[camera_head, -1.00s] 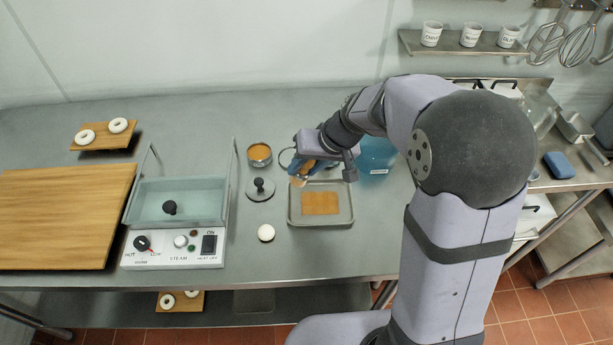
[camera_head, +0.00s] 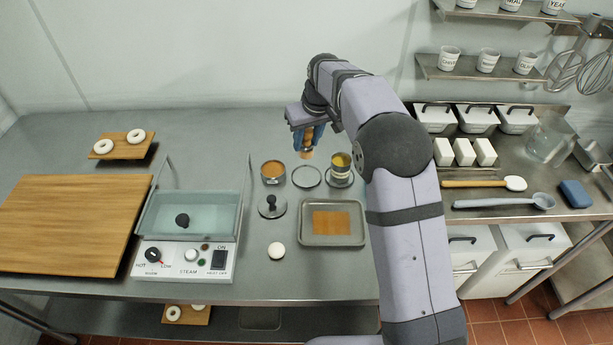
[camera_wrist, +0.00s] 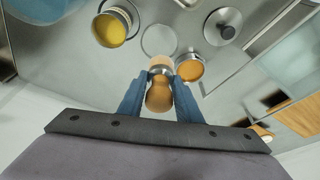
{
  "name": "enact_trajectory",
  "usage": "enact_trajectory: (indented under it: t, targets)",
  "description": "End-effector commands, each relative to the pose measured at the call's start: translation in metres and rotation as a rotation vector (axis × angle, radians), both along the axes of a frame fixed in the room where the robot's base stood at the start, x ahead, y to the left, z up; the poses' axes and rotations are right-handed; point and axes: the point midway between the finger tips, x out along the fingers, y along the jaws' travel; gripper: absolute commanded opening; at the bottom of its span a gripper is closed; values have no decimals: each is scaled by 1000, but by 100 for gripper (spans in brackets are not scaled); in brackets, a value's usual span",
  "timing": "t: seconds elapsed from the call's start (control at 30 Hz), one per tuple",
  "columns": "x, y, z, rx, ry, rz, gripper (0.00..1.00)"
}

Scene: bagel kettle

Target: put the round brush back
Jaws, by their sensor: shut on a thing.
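My gripper (camera_head: 306,146) is shut on the round brush (camera_head: 308,138), a short brush with a wooden handle and a pale lower end. It hangs about upright above the back of the counter. In the wrist view the brush (camera_wrist: 159,96) sits between my blue fingers, handle towards the camera. An empty round ring or dish (camera_head: 306,177) lies on the counter in front of and below the brush; it also shows in the wrist view (camera_wrist: 158,41), just beyond the brush tip. The brush is apart from the counter; its exact height is hard to tell.
A pot with orange contents (camera_head: 273,173) stands left of the ring, and a can with yellow contents (camera_head: 341,164) stands right. A black-knobbed lid (camera_head: 272,206) and a metal tray (camera_head: 333,238) lie in front. The kettle (camera_head: 187,230) is further left. Bare counter lies behind.

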Motion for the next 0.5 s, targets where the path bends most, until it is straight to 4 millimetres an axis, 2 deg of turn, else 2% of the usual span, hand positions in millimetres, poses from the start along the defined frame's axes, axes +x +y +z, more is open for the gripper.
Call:
enact_trajectory:
  t: [0.33,0.5]
  targets:
    - [7,0,-2,-25,-7,4,9]
    - [6,0,-22,-24,-3,4,9]
